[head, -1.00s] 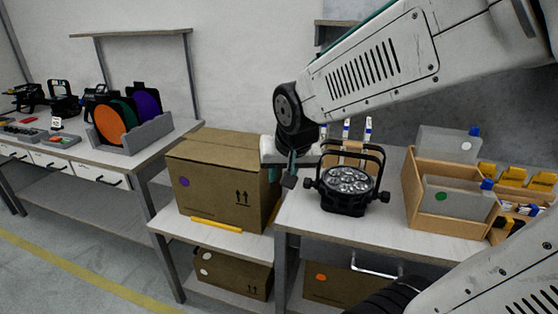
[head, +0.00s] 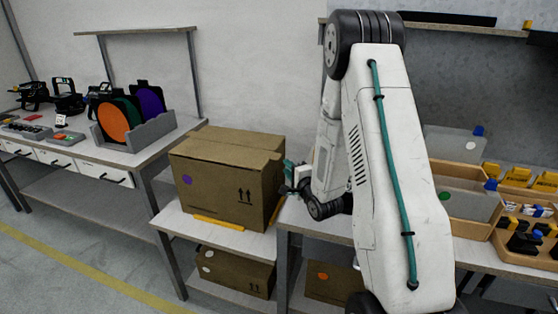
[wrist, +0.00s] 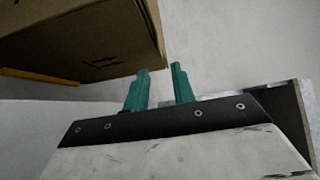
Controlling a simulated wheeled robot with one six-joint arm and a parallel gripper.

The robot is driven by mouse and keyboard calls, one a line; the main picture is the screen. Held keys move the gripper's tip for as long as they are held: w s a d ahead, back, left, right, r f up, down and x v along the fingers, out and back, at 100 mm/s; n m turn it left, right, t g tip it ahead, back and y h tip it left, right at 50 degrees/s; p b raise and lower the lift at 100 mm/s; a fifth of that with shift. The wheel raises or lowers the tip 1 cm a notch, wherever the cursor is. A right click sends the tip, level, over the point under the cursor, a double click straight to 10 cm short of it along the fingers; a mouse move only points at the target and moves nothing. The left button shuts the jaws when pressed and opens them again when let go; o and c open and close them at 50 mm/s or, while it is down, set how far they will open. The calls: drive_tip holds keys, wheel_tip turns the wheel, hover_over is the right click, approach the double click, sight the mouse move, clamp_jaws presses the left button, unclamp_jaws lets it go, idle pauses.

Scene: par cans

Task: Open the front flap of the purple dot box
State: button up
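The purple dot box (head: 232,192) is a brown cardboard carton on a low white shelf, with a purple dot on its front face and two up arrows. Its top flaps (head: 225,153) look shut, meeting at a seam. My gripper (head: 290,172) is at the box's right side, partly hidden by my arm. In the wrist view the box (wrist: 70,45) fills the upper left. My two green fingers (wrist: 160,72) stand apart with nothing between them, to the right of the box's lower corner.
A yellow strip (head: 217,222) lies at the box's front edge. Other cartons sit below, one with a white dot (head: 235,272) and one with an orange dot (head: 332,283). Coloured discs (head: 113,118) stand on the left bench. A wooden tray (head: 470,205) is right of my arm.

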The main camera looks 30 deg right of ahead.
sight(279, 158)
drive_tip(key=w, duration=0.5)
drive_tip(key=w+d, duration=0.1)
drive_tip(key=w, duration=0.1)
drive_tip(key=shift+w, duration=0.3)
drive_tip(key=shift+c, duration=0.3)
clamp_jaws()
idle(0.9)
